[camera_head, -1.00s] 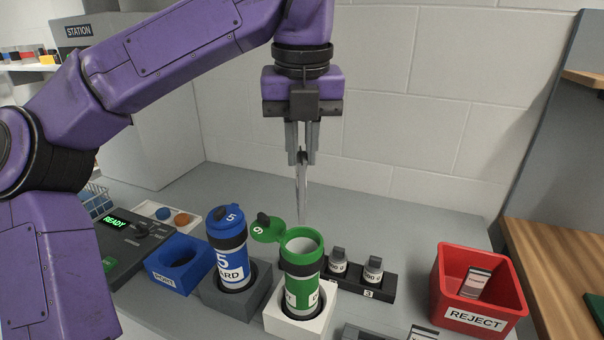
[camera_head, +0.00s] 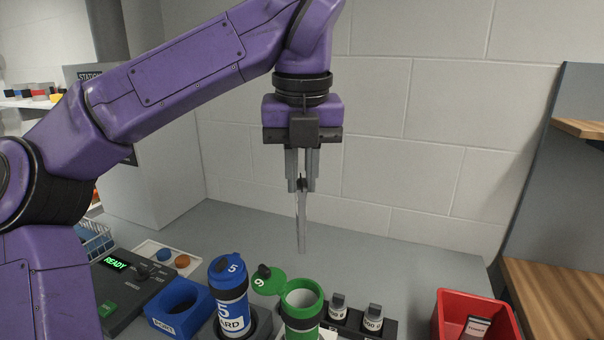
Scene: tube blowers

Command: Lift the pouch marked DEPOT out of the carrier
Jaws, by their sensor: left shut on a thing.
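My left gripper (camera_head: 302,186) is shut on a thin grey pouch (camera_head: 301,222), which hangs upright, edge-on to the camera. Its marking cannot be read. The pouch is wholly above the open green carrier (camera_head: 301,308), with a clear gap between its lower end and the rim. The carrier's green lid (camera_head: 268,282), marked 9, is swung open to the left. The carrier's lower part is cut off by the picture's bottom edge. My right gripper is not in view.
A closed blue carrier (camera_head: 229,290) marked 5 stands to the left, beside a blue ring-shaped port (camera_head: 180,305). A control box (camera_head: 120,285) reads READY. A dark rack (camera_head: 357,322) with small containers and a red bin (camera_head: 452,310) are to the right. The counter behind is clear.

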